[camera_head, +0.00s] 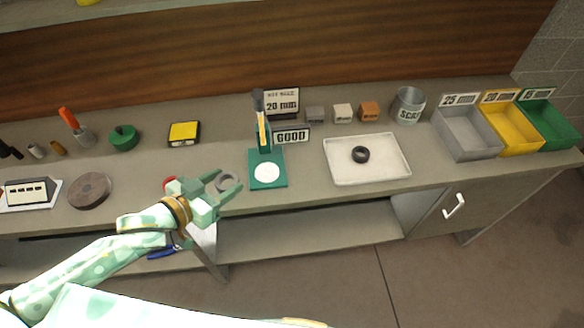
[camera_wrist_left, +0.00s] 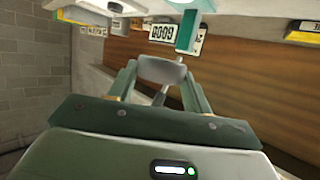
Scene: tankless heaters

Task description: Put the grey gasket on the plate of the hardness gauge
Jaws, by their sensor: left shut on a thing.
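The grey gasket (camera_head: 226,176) is a ring held between the fingers of my left gripper (camera_head: 229,187), which is shut on it. In the left wrist view the gasket (camera_wrist_left: 162,70) sits edge-on between the fingertips (camera_wrist_left: 158,75). The hardness gauge (camera_head: 264,137) is a green stand with a dark top and a round white plate (camera_head: 267,173) on its base. The plate is bare. My left gripper is just left of the gauge, apart from it. My right gripper is not in view.
A white tray (camera_head: 336,174) holding a black ring (camera_head: 361,154) lies right of the gauge. Grey (camera_head: 470,144), yellow (camera_head: 513,139) and green (camera_head: 556,134) bins stand at the right.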

